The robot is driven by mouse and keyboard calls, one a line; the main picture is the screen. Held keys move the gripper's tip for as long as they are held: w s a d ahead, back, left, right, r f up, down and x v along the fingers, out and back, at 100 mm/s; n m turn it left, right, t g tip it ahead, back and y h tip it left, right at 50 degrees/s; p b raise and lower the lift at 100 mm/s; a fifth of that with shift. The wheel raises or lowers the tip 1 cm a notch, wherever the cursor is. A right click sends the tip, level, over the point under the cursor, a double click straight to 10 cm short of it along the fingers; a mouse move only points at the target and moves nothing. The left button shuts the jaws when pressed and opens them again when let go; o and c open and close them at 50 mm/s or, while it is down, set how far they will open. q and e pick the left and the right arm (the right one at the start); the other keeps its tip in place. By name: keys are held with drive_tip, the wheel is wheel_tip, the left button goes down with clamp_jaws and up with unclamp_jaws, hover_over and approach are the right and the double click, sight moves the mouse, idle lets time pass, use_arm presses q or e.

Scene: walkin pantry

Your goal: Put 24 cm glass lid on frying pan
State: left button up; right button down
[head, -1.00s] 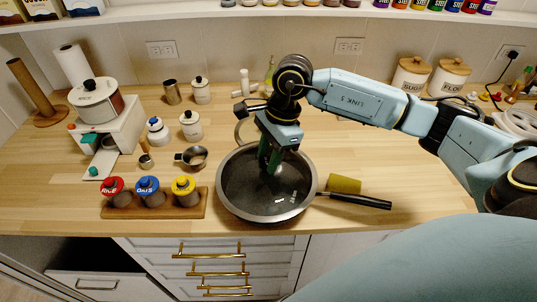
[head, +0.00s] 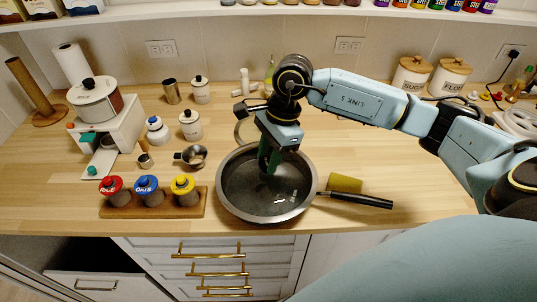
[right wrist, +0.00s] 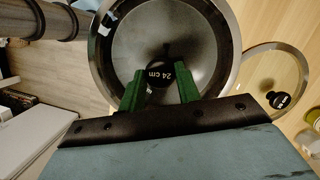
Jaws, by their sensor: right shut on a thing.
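My right gripper (head: 270,160) reaches down over the frying pan (head: 229,207) near the counter's front. In the right wrist view its green fingers (right wrist: 160,88) are shut on the black knob marked 24 cm (right wrist: 158,73). The knob belongs to the clear glass lid (right wrist: 205,55), which lies over the pan's round opening. Dark glass shows inside the pan's rim in the head view (head: 250,195). I cannot tell whether the lid touches the rim all round. The pan's black handle (head: 362,200) points right. My left gripper is not in view.
A second glass lid with a black knob (right wrist: 279,100) lies beside the pan. A yellow cylinder (head: 345,183) lies by the handle. A rack with spice jars (head: 150,208) and a small metal pot (head: 194,156) stand left. The counter right of the handle is clear.

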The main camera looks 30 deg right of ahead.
drive_tip(key=c, duration=0.9)
unclamp_jaws()
drive_tip(key=shift+f, duration=0.1)
drive_tip(key=v, duration=1.3)
drive_tip(key=shift+r+b, duration=0.25)
drive_tip(key=shift+b, duration=0.15)
drive_tip(key=shift+s+f, duration=0.1)
